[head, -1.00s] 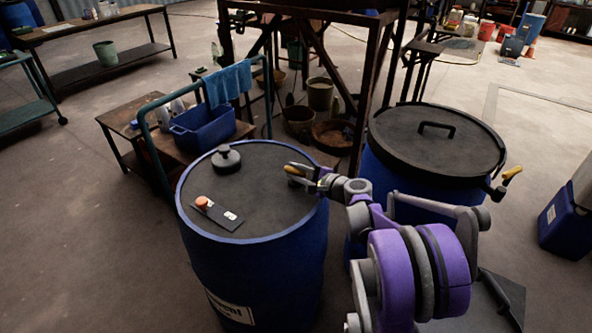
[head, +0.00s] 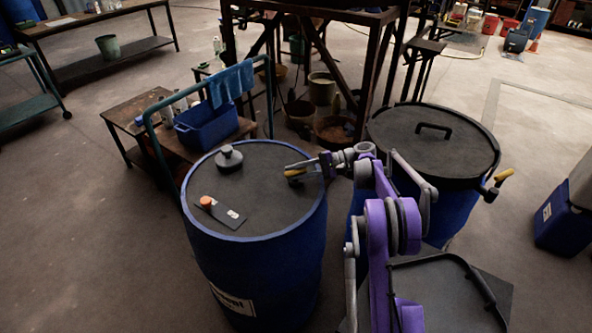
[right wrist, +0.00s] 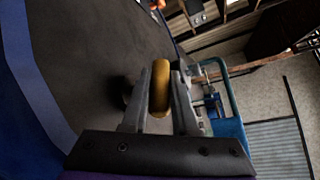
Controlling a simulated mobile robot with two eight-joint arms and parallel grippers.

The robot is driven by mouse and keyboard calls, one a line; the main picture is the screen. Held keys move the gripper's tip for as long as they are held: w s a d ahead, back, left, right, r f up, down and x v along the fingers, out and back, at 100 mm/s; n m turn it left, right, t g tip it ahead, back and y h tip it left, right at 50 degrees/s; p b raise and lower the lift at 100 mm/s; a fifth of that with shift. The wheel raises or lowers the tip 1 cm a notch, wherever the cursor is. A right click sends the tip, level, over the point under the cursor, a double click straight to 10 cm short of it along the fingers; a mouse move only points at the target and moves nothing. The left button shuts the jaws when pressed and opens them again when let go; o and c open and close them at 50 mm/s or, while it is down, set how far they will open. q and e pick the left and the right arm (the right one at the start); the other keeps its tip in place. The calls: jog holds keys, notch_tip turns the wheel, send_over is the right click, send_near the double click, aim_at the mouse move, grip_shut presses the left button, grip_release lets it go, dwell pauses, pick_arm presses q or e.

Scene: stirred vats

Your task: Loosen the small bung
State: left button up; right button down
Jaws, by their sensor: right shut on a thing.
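A blue drum (head: 255,265) with a dark top stands in the middle of the head view. A black round bung with a knob (head: 229,160) sits at the back left of its top. A yellow piece (head: 293,176) is at the right side of the top; it may be the small bung, but I cannot tell for sure. My right gripper (head: 297,171) reaches in from the right, low over the drum top, and is shut on it. In the right wrist view the yellow piece (right wrist: 160,88) stands between the two fingers. My left gripper is not in view.
An orange cap (head: 206,202) and a dark plate (head: 226,213) lie on the drum top. A second blue drum with a black handled lid (head: 415,150) stands close at the right. A trolley with a blue tub (head: 205,128) is behind left. The floor at left is clear.

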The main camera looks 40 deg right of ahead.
jog(key=shift+n+g+y, duration=0.4)
jog(key=shift+n+g, duration=0.3)
jog(key=c, duration=0.7)
grip_release()
jog(key=p+v, duration=0.1)
jog(key=v, duration=0.9)
jog(key=shift+d, duration=0.45)
